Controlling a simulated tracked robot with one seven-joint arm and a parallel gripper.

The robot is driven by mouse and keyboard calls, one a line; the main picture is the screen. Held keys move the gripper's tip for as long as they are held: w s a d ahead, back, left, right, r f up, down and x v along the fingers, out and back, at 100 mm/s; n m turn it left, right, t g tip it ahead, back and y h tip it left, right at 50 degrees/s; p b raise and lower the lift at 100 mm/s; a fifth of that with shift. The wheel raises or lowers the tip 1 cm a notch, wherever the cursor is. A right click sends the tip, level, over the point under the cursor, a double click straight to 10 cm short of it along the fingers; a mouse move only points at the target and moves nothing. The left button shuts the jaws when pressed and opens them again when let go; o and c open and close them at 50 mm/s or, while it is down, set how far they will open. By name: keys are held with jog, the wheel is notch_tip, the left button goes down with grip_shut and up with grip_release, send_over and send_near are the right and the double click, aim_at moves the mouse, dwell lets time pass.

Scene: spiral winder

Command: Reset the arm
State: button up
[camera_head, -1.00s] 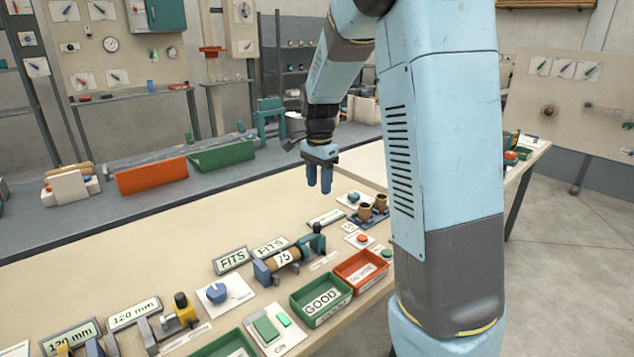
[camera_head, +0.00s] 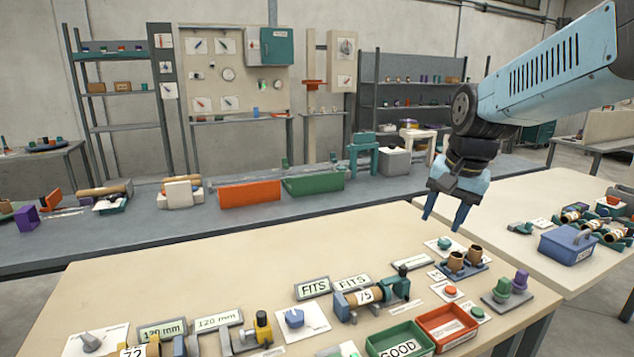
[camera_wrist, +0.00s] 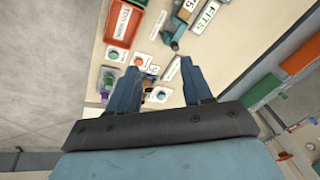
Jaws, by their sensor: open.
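My gripper (camera_head: 443,211) hangs from my blue arm at the upper right of the head view. Its two blue fingers point down above the back right part of the cream table (camera_head: 190,274). My gripper touches nothing.
On the table below stand a holder with two brown cups (camera_head: 456,262), a winder holding a roll marked 75 (camera_head: 364,296), a green GOOD tray (camera_head: 400,340) and a red tray (camera_head: 447,326). A blue box (camera_head: 568,247) stands on a second table. The table's back left is bare.

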jog(key=s+r+n+t, duration=0.1)
jog(key=s+n, duration=0.5)
jog(key=s, duration=0.7)
jog(key=shift+a+t+h, duration=0.4)
jog(key=shift+t, duration=0.4)
